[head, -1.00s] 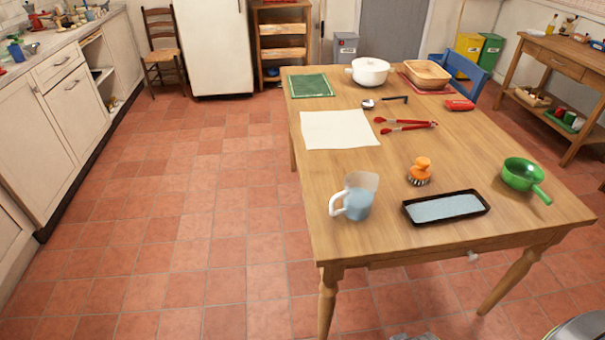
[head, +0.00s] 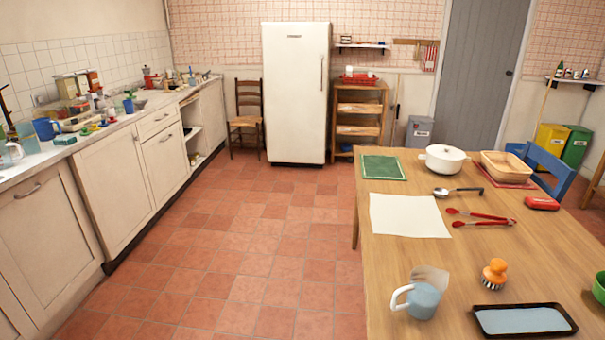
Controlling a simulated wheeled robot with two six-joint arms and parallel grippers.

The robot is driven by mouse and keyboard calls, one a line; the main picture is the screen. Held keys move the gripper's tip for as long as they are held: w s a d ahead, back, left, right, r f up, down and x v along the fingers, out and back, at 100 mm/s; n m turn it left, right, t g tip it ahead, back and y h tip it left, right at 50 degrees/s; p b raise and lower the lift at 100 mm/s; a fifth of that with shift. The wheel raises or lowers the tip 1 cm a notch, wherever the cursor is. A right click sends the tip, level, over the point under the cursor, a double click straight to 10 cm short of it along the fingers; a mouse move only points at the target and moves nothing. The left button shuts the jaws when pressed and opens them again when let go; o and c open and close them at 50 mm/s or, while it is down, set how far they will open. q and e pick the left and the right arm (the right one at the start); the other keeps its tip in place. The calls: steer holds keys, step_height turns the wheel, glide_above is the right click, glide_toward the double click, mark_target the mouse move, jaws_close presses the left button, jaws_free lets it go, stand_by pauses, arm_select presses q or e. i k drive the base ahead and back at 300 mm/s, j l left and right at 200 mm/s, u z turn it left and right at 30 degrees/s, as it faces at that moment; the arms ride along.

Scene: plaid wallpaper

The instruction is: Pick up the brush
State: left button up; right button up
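The brush (head: 495,274) has an orange knob handle and dark bristles. It stands on the wooden table (head: 390,263) at the right of the head view, bristles down. It is just behind a black tray (head: 566,325) with a pale blue surface and to the right of a measuring jug (head: 421,297). Neither of my grippers is in view.
A white sheet (head: 408,215), red tongs (head: 482,217), a ladle (head: 457,191), a white pot (head: 444,158) and a green bowl (head: 600,287) are also on the table. A counter (head: 120,130) runs along the left wall. The tiled floor (head: 240,270) between them is clear.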

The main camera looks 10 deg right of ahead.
mark_target(494, 274)
steer(key=z, duration=1.45)
